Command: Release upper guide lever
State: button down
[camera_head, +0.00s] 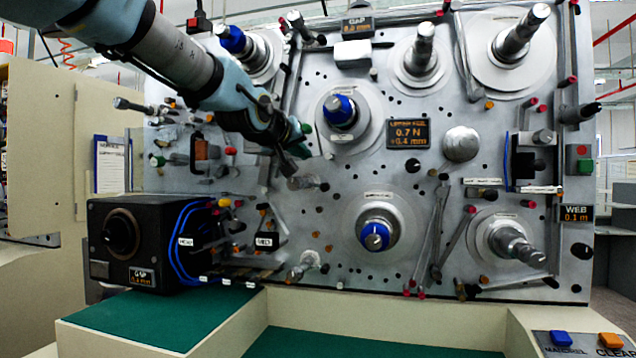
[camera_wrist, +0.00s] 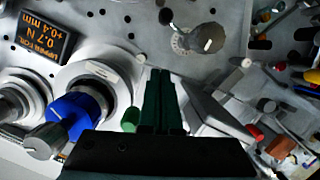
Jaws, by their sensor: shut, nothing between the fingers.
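My gripper (camera_head: 303,152) is shut and empty in front of the upright panel, left of the middle blue-hubbed spindle (camera_head: 340,111). In the wrist view its two dark green fingers (camera_wrist: 161,76) lie together with nothing between them. A green knob (camera_head: 306,128) shows right beside the gripper. It also appears just left of the fingers in the wrist view (camera_wrist: 131,120); whether they touch it I cannot tell. A pale lever-like bar (camera_wrist: 220,110) lies right of the fingers. No label marks the upper guide lever, and my arm hides part of the panel.
A silver roller (camera_wrist: 198,40) stands out beyond the fingertips. A display reading 0.7 N (camera_head: 408,133) is right of the middle spindle. A black box with blue cables (camera_head: 145,245) stands at lower left. Green mats (camera_head: 140,318) lie on the ledge below.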

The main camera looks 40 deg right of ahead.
jog(key=w+d+f, duration=0.1)
jog(key=d+f, duration=0.4)
jog(key=shift+d+p, duration=0.3)
dwell(0.4)
jog(key=shift+w+f, duration=0.1)
dwell(0.4)
jog(key=shift+m, duration=0.3)
